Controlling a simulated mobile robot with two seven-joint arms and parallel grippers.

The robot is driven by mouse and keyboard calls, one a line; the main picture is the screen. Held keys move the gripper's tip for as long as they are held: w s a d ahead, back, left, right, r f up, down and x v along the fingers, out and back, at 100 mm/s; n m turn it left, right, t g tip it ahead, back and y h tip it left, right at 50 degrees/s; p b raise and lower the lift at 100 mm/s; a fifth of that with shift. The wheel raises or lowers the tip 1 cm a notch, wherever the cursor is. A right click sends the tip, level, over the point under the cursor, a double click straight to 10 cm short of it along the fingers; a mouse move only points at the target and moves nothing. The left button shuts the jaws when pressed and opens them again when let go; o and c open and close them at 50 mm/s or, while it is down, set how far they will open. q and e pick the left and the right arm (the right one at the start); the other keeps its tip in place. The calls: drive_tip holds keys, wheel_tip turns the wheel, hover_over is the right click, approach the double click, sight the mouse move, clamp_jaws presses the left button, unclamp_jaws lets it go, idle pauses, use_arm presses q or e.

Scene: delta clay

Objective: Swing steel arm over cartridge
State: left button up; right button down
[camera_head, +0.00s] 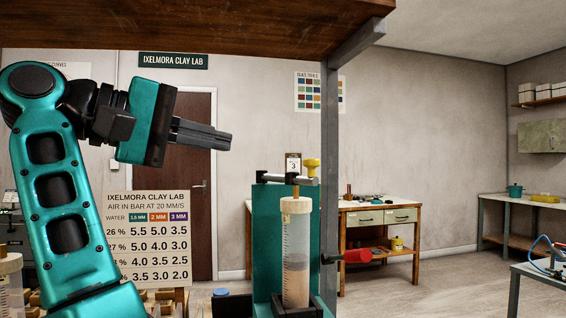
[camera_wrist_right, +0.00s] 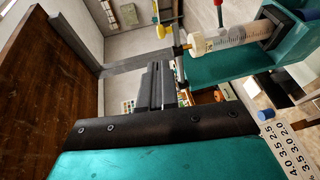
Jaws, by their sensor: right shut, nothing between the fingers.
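The clear cartridge (camera_head: 296,262) stands upright in a teal stand (camera_head: 262,235), with a pale cap and grey-brown clay inside. It also shows in the right wrist view (camera_wrist_right: 232,38). The steel arm (camera_head: 278,179) lies level at the stand's top, with a yellow knob (camera_head: 312,166) at its right end. It crosses close to the cartridge's cap; I cannot tell whether it is over or behind it. My right gripper (camera_head: 226,138) is shut and empty, up and left of the steel arm and apart from it. My left gripper is not in view.
A wooden shelf (camera_head: 180,25) hangs above, with a grey upright (camera_head: 329,130) just right of the stand. A red handle (camera_head: 357,256) sticks out at the stand's right. A pressure chart (camera_head: 147,235) stands at lower left. A workbench (camera_head: 380,215) is farther back.

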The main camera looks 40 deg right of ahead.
sight(305, 161)
use_arm(q)
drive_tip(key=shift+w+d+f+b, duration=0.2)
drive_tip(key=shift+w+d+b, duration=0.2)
drive_tip(key=shift+b, duration=0.4)
use_arm(e)
drive_tip(key=x, duration=1.3)
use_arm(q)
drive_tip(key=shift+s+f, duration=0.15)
